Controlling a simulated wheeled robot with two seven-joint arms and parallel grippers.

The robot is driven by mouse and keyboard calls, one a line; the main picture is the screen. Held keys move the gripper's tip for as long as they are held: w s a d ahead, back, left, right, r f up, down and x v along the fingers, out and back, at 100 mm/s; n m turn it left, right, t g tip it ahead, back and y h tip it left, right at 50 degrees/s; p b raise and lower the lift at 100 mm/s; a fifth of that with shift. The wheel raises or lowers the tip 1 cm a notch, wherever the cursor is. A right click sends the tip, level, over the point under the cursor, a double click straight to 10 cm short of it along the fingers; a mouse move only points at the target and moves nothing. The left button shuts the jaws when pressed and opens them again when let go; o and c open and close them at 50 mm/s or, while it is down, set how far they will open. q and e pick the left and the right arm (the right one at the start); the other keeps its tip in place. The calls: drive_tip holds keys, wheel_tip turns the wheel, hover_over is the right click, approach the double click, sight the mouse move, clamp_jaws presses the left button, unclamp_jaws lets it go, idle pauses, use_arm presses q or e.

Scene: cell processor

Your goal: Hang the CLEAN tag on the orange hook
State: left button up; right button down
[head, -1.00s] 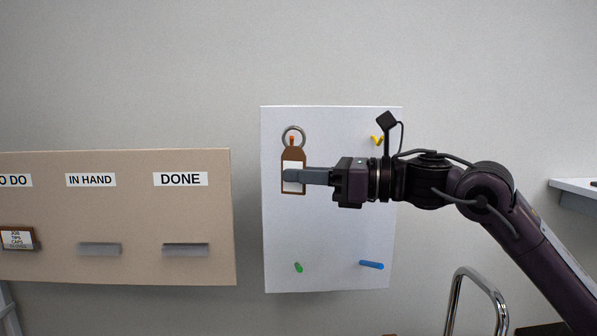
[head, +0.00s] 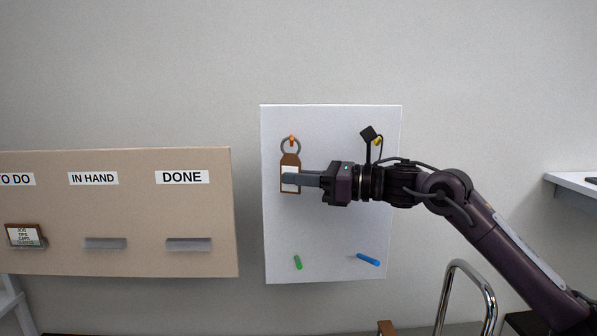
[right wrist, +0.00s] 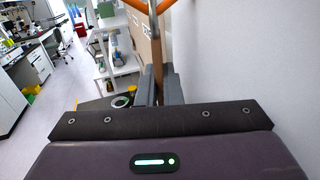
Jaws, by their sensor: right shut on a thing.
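The brown tag (head: 290,160) with a white face hangs upright in front of the white board; the gripper covers its lettering. Its metal ring (head: 283,148) is at the top, with the orange hook (head: 291,138) showing at the ring's upper edge. In the right wrist view the tag (right wrist: 157,60) is edge-on between the fingers, and the orange hook (right wrist: 127,14) crosses by the ring at the top, seemingly through it. My right gripper (head: 291,179) is shut on the tag's lower part. My left gripper is out of view.
The white board (head: 330,230) also carries a yellow hook (head: 378,141), a green hook (head: 298,262) and a blue hook (head: 368,260). Left of it is a tan board (head: 140,215) with labelled ledges and a card (head: 24,235). A chrome rail (head: 470,270) stands lower right.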

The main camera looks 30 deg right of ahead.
drive_tip(key=shift+f, duration=0.35)
idle(0.5)
drive_tip(key=c, duration=1.3)
unclamp_jaws()
drive_tip(key=shift+o, duration=1.2)
drive_tip(key=shift+s+a+r, duration=0.1)
drive_tip(key=shift+r, duration=0.05)
